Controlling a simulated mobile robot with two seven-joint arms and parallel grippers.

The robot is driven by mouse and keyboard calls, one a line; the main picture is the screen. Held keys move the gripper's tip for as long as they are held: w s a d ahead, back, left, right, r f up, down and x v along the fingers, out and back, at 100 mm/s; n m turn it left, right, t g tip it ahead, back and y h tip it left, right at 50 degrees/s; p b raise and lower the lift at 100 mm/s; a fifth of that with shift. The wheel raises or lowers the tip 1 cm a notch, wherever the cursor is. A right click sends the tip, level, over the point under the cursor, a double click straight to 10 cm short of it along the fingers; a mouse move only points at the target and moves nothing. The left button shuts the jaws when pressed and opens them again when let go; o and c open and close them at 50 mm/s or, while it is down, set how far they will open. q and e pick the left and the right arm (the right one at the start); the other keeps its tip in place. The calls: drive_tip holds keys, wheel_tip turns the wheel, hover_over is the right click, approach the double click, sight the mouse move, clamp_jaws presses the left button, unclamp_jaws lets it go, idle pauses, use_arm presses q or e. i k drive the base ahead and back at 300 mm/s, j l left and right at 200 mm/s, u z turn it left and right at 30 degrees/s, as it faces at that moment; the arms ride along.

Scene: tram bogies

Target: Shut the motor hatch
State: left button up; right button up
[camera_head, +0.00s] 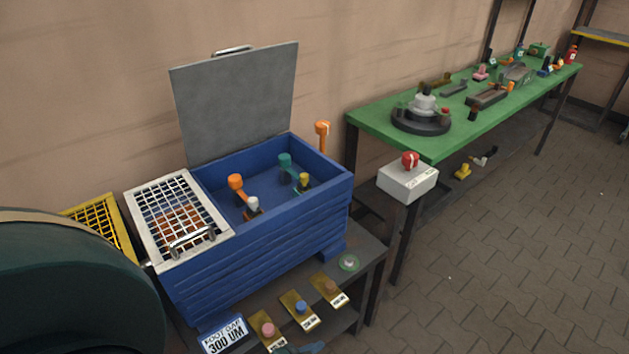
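A blue box (258,262) stands on a dark bench at the left. A flat grey hatch (236,104) stands open, nearly upright, along the box's back edge, with a metal handle (232,50) on its top edge. The right part of the box is uncovered and shows orange, teal, white and yellow fittings (236,183) inside. A white-framed grille (176,216) with a front handle (192,242) lies flat over the left part. I cannot tell from this view which cover is called the motor hatch. Neither gripper can be made out.
A large dark green rounded shape (70,285) blocks the lower left. An orange-topped post (322,134) stands behind the box's right end. Tagged buttons (300,307) line the bench front. A red button on a white box (408,182) adjoins the green table (385,122). Paved floor is clear at right.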

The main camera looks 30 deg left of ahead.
sight(237, 97)
drive_tip(key=u, duration=1.4)
